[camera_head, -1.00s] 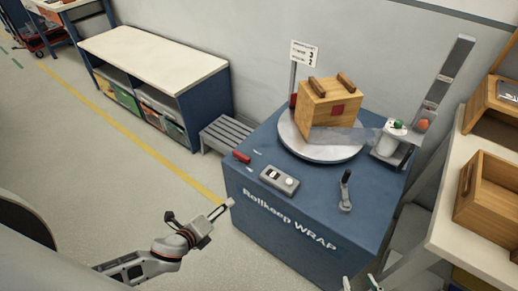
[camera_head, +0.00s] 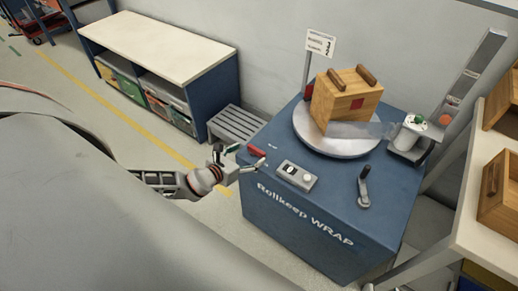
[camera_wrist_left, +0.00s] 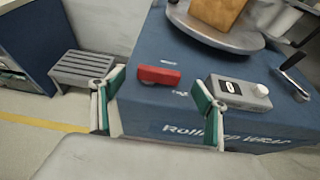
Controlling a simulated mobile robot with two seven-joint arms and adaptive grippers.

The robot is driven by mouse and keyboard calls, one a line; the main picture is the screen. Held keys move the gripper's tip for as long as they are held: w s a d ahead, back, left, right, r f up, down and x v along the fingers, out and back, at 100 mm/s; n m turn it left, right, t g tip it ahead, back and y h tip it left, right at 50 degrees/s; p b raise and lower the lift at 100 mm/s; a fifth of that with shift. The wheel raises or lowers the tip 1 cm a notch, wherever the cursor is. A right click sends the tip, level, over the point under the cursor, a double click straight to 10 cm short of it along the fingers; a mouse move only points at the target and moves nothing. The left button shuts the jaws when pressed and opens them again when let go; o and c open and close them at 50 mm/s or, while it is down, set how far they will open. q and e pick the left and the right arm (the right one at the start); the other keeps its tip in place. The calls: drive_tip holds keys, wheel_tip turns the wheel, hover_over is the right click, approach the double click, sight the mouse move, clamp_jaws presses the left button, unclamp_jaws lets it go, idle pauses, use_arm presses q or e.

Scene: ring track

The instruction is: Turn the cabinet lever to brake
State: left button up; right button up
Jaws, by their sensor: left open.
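The blue cabinet (camera_head: 300,235) marked "Rollkeep WRAP" has a red lever (camera_head: 256,151) at the left end of its top. In the left wrist view the red lever (camera_wrist_left: 158,75) lies roughly crosswise, with small white labels beside it that are too small to read. My left gripper (camera_head: 247,158) is open and empty at the cabinet's left edge, close to the red lever. In the left wrist view the lever shows between and beyond the two fingers; I cannot tell whether they touch it. My right gripper is not clearly in view.
On the cabinet top are a grey control box (camera_head: 297,176), a black-handled crank (camera_head: 364,188) and a turntable (camera_head: 345,148) bearing a wooden box (camera_head: 345,98). A grey slatted bench (camera_head: 236,124) stands at the left. A shelf with wooden crates is at the right.

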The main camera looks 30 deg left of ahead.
sight(256, 150)
use_arm(q)
drive_tip(key=b+x, duration=0.1)
drive_tip(key=x, duration=0.5)
drive_tip(key=c, duration=1.2)
